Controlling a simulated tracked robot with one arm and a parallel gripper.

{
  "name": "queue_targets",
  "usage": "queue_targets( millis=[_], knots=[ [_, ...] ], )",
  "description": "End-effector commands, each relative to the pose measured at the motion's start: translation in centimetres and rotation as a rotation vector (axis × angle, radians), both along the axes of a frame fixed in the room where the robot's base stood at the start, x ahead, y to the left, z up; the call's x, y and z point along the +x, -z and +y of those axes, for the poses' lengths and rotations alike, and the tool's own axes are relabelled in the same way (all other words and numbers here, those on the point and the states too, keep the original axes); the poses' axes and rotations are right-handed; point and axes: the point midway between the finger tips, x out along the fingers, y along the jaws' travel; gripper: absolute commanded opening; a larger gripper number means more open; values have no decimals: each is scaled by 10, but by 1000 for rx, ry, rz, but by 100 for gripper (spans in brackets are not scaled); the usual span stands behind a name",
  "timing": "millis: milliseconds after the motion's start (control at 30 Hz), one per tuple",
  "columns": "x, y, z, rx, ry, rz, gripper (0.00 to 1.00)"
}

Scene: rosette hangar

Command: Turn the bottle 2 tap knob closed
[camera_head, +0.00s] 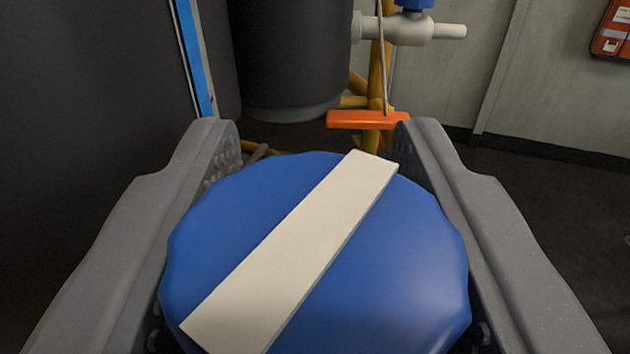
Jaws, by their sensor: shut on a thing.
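A large round blue tap knob (400,270) with a scalloped edge fills the lower middle of the view. A white bar (290,253) runs across its top, slanting from lower left to upper right. My gripper (318,135) has one grey finger on each side of the knob and is shut on it. The finger inner faces are partly hidden by the knob. The valve body under the knob is hidden. I cannot tell a bottle number from this view.
Dark cylinders (295,55) stand at the left and back. Behind are a yellow frame (376,80), an orange handle (365,119), and a white valve (410,29) with a blue top. A red box (611,32) hangs on the right wall. Dark floor at right looks clear.

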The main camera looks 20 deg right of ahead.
Motion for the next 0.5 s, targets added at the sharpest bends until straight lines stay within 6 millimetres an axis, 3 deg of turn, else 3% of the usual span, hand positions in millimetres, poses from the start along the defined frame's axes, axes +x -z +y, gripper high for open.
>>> queue_targets(
  millis=[33,67,133,500],
  knots=[
    [1,-4,1,0,-1,-9,16],
    [1,-4,1,0,-2,-9,42],
    [1,-4,1,0,-1,-8,61],
    [-3,-2,2,0,-2,-3,61]
  ],
)
